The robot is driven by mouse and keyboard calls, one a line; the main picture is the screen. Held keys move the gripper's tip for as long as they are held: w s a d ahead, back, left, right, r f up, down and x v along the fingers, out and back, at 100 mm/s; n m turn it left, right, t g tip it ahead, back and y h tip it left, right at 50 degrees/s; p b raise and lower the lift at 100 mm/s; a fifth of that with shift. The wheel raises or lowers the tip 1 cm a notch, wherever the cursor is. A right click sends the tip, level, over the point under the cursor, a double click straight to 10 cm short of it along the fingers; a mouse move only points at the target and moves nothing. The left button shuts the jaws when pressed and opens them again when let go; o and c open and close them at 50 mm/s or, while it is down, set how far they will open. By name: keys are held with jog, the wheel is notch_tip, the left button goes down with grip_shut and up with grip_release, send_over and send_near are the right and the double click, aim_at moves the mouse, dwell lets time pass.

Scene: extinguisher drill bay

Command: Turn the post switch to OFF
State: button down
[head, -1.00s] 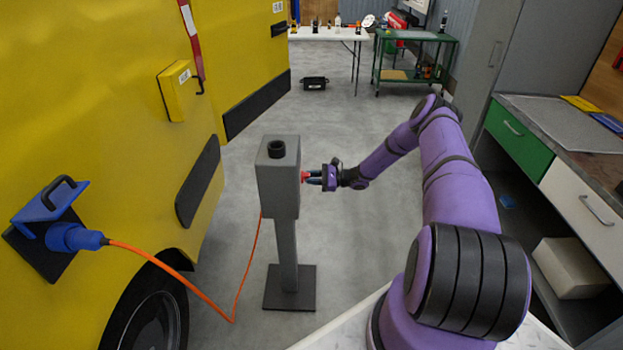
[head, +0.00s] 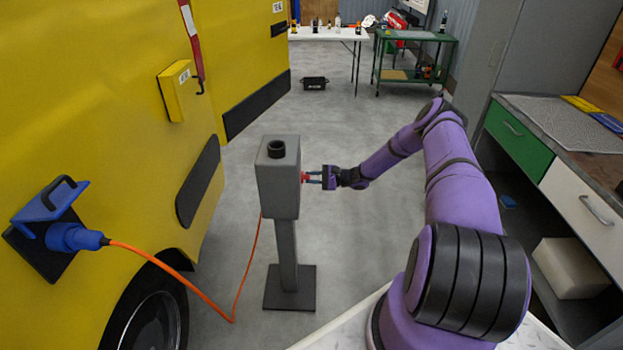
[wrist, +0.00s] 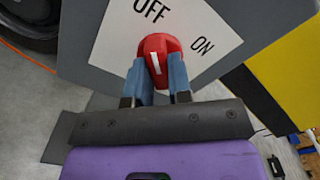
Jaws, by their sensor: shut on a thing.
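The post switch is a red knob (wrist: 160,52) on a white label plate (wrist: 115,38) on the side of the grey post box (head: 279,182). The plate reads OFF above the knob and ON to its right in the wrist view. The knob's white line runs nearly up and down there, its upper end toward OFF. My gripper (wrist: 162,78) is shut on the knob, with a blue finger on each side. In the head view my gripper (head: 314,178) reaches the box from the right, and only a little red shows between.
A yellow vehicle (head: 90,120) stands close on the left. An orange cable (head: 180,275) runs from its blue plug (head: 75,237) to the post. A counter with drawers (head: 560,150) is on the right. Floor around the post's base plate (head: 290,288) is mostly clear.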

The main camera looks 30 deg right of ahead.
jog(key=shift+d, duration=0.1)
jog(key=c, duration=1)
grip_release()
jog(key=shift+c, duration=0.2)
jog(key=v, duration=1)
jog(key=shift+s+d, duration=0.3)
